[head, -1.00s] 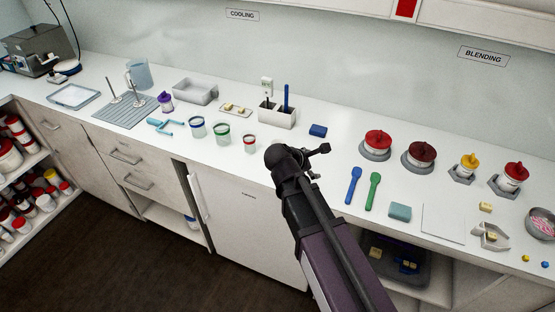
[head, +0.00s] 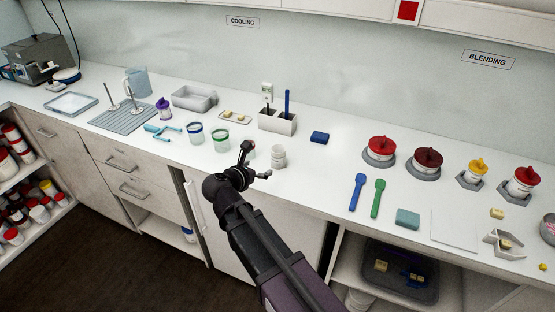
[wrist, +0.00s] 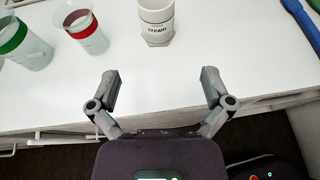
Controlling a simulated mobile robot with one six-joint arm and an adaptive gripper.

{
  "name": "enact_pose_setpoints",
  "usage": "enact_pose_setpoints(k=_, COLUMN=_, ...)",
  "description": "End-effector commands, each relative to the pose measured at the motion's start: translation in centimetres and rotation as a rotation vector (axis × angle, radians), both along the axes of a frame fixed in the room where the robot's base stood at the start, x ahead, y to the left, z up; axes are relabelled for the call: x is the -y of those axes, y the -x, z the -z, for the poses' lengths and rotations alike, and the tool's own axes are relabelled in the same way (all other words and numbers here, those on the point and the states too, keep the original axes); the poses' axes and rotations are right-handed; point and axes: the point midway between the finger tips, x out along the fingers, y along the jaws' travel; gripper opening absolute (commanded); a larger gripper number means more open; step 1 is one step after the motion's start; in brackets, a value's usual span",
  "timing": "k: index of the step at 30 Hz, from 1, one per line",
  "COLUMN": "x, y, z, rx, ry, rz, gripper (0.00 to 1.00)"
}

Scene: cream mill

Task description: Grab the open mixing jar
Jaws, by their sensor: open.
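A white jar labelled "cream" (wrist: 156,24) stands upright near the counter's front edge, straight ahead of my gripper in the wrist view. Its top is cut off there. In the head view the white jar (head: 278,158) shows no coloured lid, just right of my gripper (head: 256,163). In the wrist view my gripper (wrist: 160,88) is open and empty, fingers wide apart. The jar lies beyond the fingertips, roughly in line with the gap between them, and is not touched.
A red-ringed beaker (wrist: 87,30) stands left of the jar, with a green-ringed beaker (wrist: 25,45) farther left. Blue (head: 357,191) and green (head: 377,197) spatulas lie to the right. Several lidded jars, one dark red (head: 428,160), stand farther right. The counter between jar and spatulas is clear.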

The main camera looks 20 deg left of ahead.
Motion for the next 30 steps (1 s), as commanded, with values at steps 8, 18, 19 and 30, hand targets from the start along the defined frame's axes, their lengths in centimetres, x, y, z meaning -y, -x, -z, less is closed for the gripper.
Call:
enact_pose_setpoints(k=8, x=0.2, y=-1.2, z=0.6, rx=-0.001, ry=-0.002, rz=0.002, gripper=1.0)
enact_pose_setpoints(k=18, x=1.0, y=-5.6, z=2.6, rx=-0.001, ry=-0.002, rz=0.004, gripper=1.0)
enact_pose_setpoints(k=19, x=1.1, y=-6.0, z=2.8, rx=-0.001, ry=-0.002, rz=0.004, gripper=1.0)
enact_pose_setpoints(k=30, x=1.6, y=-7.9, z=3.3, rx=-0.001, ry=-0.002, rz=0.002, gripper=1.0)
